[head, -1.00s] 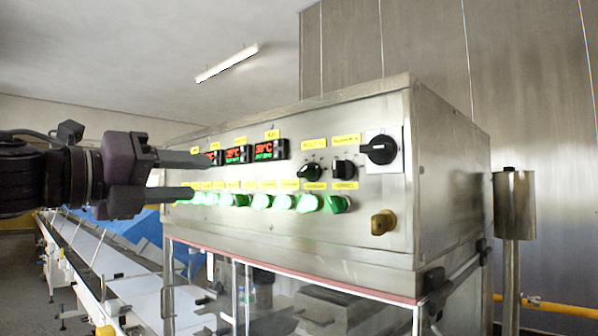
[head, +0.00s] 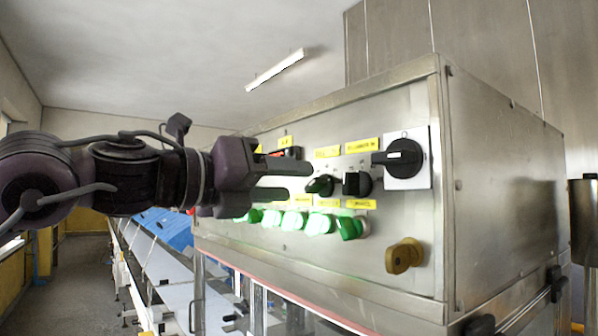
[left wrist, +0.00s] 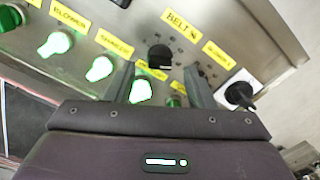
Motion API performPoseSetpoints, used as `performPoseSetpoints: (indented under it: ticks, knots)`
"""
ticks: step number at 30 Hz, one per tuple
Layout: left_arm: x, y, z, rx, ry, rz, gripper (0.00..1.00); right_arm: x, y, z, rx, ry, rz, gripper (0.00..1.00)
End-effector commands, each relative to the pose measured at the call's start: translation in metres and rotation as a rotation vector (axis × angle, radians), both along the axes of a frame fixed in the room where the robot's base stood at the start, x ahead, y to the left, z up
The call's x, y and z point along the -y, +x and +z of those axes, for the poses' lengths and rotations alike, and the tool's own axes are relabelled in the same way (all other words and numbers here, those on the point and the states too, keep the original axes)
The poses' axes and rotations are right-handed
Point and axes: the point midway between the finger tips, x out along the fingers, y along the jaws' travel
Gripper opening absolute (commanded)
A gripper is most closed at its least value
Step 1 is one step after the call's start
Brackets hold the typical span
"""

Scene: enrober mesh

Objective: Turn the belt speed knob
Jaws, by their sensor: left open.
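The belt speed knob (head: 320,186) is a small black knob on the steel control panel. In the left wrist view the black knob (left wrist: 159,56) shows beside the yellow "BELT %" label (left wrist: 180,25). My left gripper (head: 299,181) is open, its fingers pointing at the panel just left of this knob. In the left wrist view my left gripper (left wrist: 158,70) has one finger on each side of the knob's line. The knob looks a little beyond the fingertips; I cannot tell whether they touch it. My right gripper is not in view.
A second black knob (head: 356,184) sits close to the right. A rotary switch (head: 404,158) on a white plate is farther right, with a brass key knob (head: 404,256) below. Lit green switches (head: 319,222) line the panel underneath. A conveyor (head: 160,265) runs at lower left.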

Motion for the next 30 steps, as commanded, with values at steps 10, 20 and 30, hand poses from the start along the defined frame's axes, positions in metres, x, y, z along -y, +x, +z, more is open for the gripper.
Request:
performPoseSetpoints:
  ticks: [10, 20, 30]
  knots:
    - [0.02, 0.015, 0.0, 0.0, 0.0, 0.0, 0.49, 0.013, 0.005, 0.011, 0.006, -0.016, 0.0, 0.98]
    - [0.019, 0.014, 0.0, 0.0, 0.0, 0.0, 0.28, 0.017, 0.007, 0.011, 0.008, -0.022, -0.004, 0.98]
    - [0.019, 0.014, 0.0, -0.006, -0.004, 0.0, 0.04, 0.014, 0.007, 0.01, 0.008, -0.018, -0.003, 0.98]
